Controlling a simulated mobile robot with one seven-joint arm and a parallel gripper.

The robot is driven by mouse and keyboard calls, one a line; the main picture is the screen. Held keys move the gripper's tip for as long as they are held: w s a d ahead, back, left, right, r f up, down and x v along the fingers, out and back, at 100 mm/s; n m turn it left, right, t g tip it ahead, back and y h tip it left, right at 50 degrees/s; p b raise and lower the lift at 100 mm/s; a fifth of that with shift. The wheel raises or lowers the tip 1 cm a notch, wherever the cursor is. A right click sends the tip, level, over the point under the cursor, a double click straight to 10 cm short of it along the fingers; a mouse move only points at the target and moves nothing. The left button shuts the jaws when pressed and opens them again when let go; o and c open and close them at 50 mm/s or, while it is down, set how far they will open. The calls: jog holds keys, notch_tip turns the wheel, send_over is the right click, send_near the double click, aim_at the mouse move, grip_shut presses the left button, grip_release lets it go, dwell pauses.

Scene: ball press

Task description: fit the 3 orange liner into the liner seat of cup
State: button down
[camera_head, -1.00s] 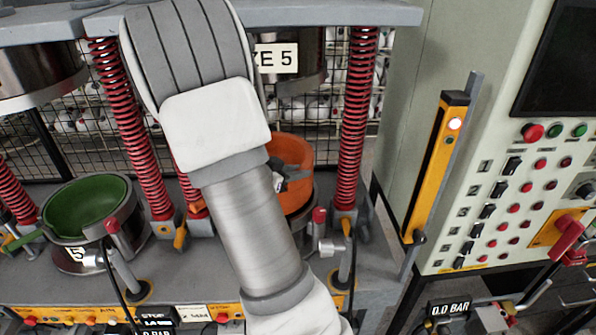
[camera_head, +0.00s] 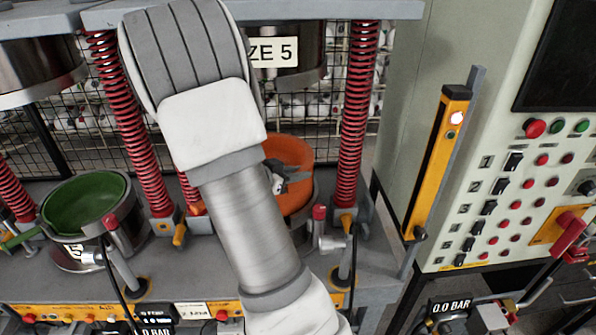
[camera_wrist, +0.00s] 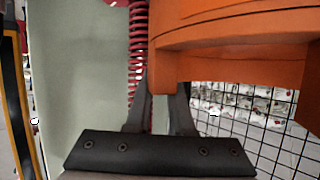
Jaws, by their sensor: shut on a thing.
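The orange liner (camera_head: 288,152) is an open, round bowl shape behind my forearm in the head view. Its wall fills the top right of the wrist view (camera_wrist: 235,62). My gripper (camera_head: 287,177) is at the near side of the liner and shut on it. In the wrist view the two dark fingers (camera_wrist: 158,100) reach up to the liner's lower edge. The metal cup (camera_head: 309,204) is under the liner, mostly hidden by the liner and my arm. I cannot tell whether the liner touches the seat.
A green liner (camera_head: 85,203) sits in another metal cup at the left. Red springs (camera_head: 354,120) stand on both sides of the orange liner. A control cabinet (camera_head: 530,190) stands at the right.

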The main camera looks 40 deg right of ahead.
aim_at(298, 198)
jog(key=shift+f+b, duration=0.4)
jog(key=shift+f, duration=0.4)
jog(key=shift+f+b, duration=0.9)
jog(key=shift+f, duration=0.8)
jog(key=shift+w+f+b, duration=0.1)
jog(key=shift+f+b, duration=0.85)
jog(key=shift+f, duration=0.7)
